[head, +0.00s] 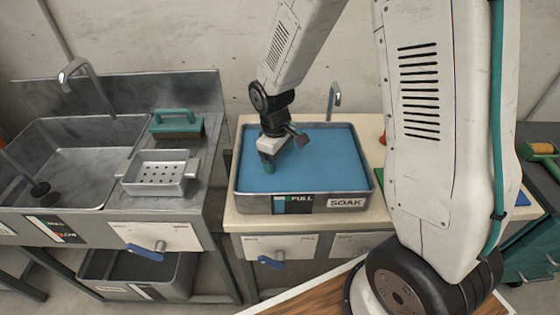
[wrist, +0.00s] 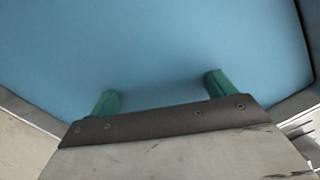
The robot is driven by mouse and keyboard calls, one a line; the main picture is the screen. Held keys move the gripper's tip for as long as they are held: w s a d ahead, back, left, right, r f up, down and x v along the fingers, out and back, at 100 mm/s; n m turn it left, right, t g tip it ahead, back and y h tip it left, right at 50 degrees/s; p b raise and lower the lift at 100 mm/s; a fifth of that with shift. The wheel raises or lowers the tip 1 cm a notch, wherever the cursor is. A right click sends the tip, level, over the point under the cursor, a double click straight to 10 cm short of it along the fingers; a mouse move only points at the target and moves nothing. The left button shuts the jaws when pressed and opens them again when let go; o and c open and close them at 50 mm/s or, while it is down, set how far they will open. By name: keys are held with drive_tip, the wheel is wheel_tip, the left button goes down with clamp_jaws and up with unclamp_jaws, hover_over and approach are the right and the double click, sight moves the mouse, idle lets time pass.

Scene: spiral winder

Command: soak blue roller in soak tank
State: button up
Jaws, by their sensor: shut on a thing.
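The soak tank (head: 346,202), a grey metal basin labelled SOAK with a FULL gauge, stands on a pale counter and is filled with flat blue liquid (head: 325,155). My gripper (head: 268,165) points down into the left part of the tank, with its fingertips at or under the blue surface. In the wrist view its two green fingers (wrist: 163,88) stand apart over plain blue, their tips reaching into it. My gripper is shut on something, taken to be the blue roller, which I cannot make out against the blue.
Left is a steel sink (head: 75,150) with a perforated tray (head: 157,175) and a green-handled brush (head: 177,124) on its ledge. A tap (head: 333,98) stands behind the tank. An orange-handled tool (head: 541,148) lies at far right. My own arm hides the counter's right part.

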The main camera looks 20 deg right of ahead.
idle(0.4)
wheel_tip(320, 180, up, 12)
drive_tip(key=shift+f, duration=0.15)
idle(0.8)
idle(0.4)
